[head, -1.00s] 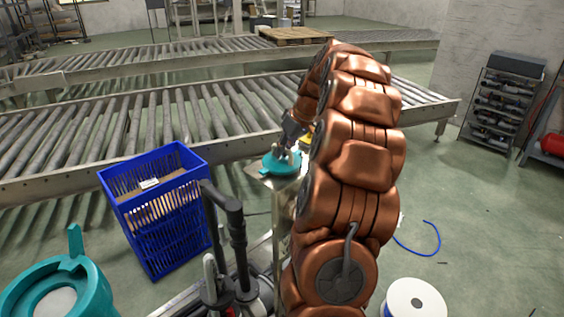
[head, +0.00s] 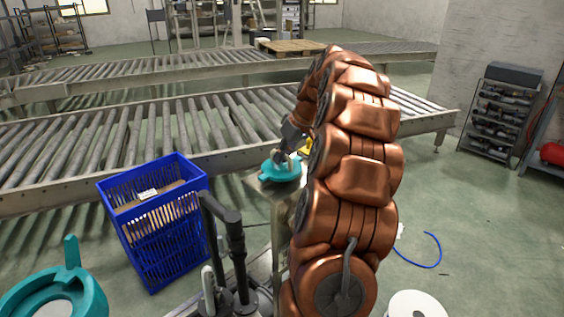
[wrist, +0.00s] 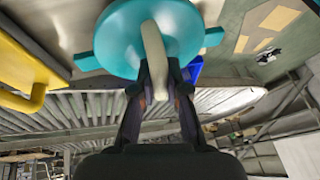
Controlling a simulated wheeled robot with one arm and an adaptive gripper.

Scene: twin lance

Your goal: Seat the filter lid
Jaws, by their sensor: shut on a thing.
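The filter lid (head: 281,172) is a teal disc with side tabs and a cream upright handle (wrist: 154,58). My gripper (wrist: 158,90) is shut on that handle, one finger on each side, with the lid's disc (wrist: 185,35) beyond the fingertips. In the head view my gripper (head: 284,154) is small and partly behind my copper arm. The lid is at the top of a narrow stand (head: 262,188); I cannot tell if they touch. A teal round housing (head: 88,298) with a raised tab and a pale inside is at the lower left, cut by the frame, apart from the lid.
A blue crate (head: 158,240) stands between the housing and the stand. Dark upright pipes (head: 238,250) rise in front. A roller conveyor (head: 90,143) runs behind. A yellow object (wrist: 25,75) is beside the lid. A blue hose (head: 438,250) and a white spool (head: 415,303) lie right.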

